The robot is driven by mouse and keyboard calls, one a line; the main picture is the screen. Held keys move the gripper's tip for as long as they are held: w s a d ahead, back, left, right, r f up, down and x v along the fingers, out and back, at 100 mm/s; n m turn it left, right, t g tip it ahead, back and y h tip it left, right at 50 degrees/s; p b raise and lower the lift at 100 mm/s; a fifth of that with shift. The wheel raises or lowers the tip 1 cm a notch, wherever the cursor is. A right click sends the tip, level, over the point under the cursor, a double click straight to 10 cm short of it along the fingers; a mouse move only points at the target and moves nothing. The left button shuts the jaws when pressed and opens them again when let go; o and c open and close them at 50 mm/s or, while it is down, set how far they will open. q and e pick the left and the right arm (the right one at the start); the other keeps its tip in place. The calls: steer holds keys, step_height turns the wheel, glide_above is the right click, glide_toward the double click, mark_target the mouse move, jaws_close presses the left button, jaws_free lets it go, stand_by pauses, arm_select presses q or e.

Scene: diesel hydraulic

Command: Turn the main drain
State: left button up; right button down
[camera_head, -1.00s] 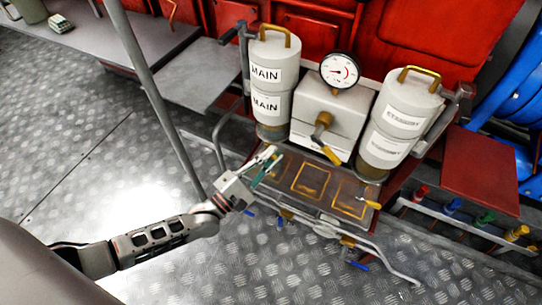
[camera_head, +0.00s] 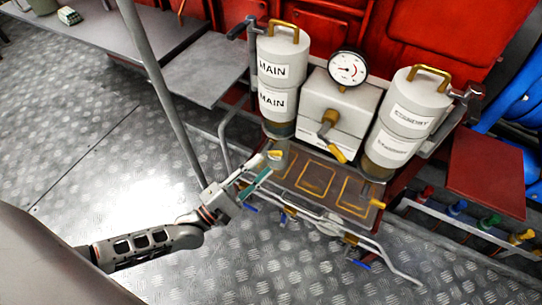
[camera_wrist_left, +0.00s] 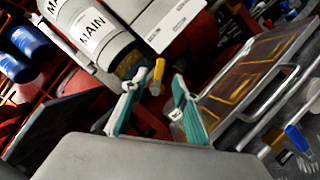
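The main filter is a pair of white stacked canisters (camera_head: 278,80) labelled MAIN, with a brownish bowl (camera_head: 279,130) at the bottom. A small yellow handle (camera_head: 274,154) shows just below that bowl, close to my left gripper's tips; it appears to be the main drain. In the left wrist view the yellow handle (camera_wrist_left: 158,76) stands beyond and between the fingers, and I see no contact. My left gripper (camera_head: 262,172) is open and empty, with teal pads on its fingers, which also show in the left wrist view (camera_wrist_left: 158,95). My right gripper is out of view.
A second white canister pair (camera_head: 405,115) stands right of a grey housing (camera_head: 335,105) with a yellow-tipped lever (camera_head: 331,125) and a gauge (camera_head: 347,69). A tray (camera_head: 318,182) lies below, with pipes and blue handles in front. A grey pole (camera_head: 160,85) stands left.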

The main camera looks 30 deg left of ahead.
arm_select(q)
steer(key=shift+v, duration=2.65)
stand_by(5.3)
